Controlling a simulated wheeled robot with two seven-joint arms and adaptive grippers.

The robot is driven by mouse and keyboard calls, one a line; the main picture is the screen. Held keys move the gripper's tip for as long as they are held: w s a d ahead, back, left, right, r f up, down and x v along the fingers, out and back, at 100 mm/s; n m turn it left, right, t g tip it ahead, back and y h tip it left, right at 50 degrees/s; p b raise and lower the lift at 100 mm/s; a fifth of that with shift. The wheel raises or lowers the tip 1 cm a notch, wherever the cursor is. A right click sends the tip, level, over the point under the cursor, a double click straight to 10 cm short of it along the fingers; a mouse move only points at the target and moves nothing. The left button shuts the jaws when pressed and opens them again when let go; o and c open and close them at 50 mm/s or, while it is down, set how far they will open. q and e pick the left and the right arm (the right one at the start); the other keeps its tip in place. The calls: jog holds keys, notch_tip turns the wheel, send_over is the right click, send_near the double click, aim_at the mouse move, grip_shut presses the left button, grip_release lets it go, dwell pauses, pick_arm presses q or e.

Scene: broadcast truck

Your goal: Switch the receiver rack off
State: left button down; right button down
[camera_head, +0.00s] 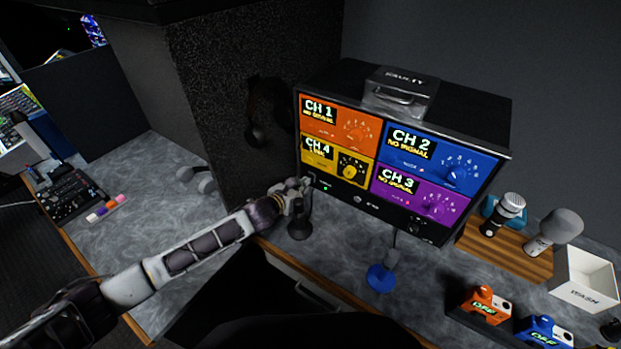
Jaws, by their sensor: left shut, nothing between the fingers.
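The receiver rack (372,208) is a black box on the grey desk with four coloured panels. CH 1 (340,122) is orange, CH 2 (438,157) blue, CH 4 (337,162) yellow and CH 3 (420,192) purple. CH 2 and CH 3 read "NO SIGNAL". A small green mark (325,187) shows on the strip at the rack's lower left. My left gripper (302,187) is shut and empty at that lower left corner. Whether it touches the rack, I cannot tell. The gripper may hide part of the corner. My right gripper is out of view.
A box (400,84) sits on the rack. Two microphones (511,207) (557,229) stand on a wooden block (525,262) at right, near a white bin (583,276). Orange (482,302) and blue (545,330) "OFF" units are in front. Desk left of my arm is mostly clear.

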pick_arm(q)
jog(key=shift+w+d+f, duration=0.25)
jog(key=shift+w+d, duration=0.15)
jog(key=shift+w, duration=0.15)
dwell(1.3)
jog(key=shift+s+a, duration=0.1)
jog(key=shift+s+a+r+p, duration=0.2)
jog(key=shift+s+p, duration=0.05)
jog(key=shift+p, duration=0.1)
jog(key=shift+p+v, duration=1.85)
jog(key=shift+v, duration=0.95)
jog(key=shift+s, duration=0.1)
jog(key=shift+a, duration=0.1)
